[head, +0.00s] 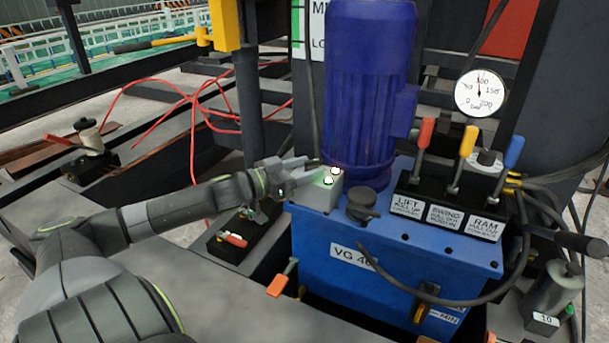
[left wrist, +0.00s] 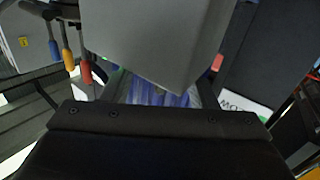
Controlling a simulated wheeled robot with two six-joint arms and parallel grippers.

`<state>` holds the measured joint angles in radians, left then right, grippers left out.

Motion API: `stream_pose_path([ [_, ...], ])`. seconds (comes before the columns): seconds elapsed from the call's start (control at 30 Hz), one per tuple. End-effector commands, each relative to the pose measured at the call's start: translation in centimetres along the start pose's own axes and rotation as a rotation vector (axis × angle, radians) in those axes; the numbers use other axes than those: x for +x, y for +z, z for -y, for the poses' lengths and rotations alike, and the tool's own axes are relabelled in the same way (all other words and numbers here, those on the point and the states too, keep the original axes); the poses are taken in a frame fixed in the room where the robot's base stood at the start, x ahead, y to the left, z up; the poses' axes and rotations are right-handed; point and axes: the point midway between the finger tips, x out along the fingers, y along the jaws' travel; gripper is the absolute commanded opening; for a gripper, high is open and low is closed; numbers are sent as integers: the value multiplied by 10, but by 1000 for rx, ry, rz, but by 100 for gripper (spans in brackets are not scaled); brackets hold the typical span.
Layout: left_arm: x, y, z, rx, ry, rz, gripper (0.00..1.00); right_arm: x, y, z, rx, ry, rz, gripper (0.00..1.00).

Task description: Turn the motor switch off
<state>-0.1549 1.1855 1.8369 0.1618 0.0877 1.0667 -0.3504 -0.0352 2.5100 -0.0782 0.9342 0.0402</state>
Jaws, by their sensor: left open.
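The motor switch is a small grey box (head: 313,195) with pale, lit-looking buttons and a green spot on top. It sits on the blue power unit in front of the blue motor (head: 366,85). My left gripper (head: 312,166) is open and empty at the box's upper left edge, close to the buttons; I cannot tell whether it touches. In the left wrist view, a large grey box surface (left wrist: 160,40) fills the top middle, with the blue motor (left wrist: 155,93) partly hidden behind it. My right gripper is not in view.
The blue tank (head: 385,275) carries red, yellow and blue levers (head: 466,142) on a labelled valve block to the right. A black cap (head: 362,202) stands beside the switch box. A round gauge (head: 481,93) is above. Red cables (head: 190,97) lie behind my arm.

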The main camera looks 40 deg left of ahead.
Motion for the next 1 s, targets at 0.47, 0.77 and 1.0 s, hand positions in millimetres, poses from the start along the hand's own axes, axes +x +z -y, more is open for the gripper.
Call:
stream_pose_path([
  [0.47, 1, 0, 0, 0, 0, 0, 33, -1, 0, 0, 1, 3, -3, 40],
  [0.77, 0, 0, 0, -1, 0, 0, 9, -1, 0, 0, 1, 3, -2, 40],
  [1.0, 0, -1, 0, -2, -7, -2, 9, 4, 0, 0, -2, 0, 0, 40],
])
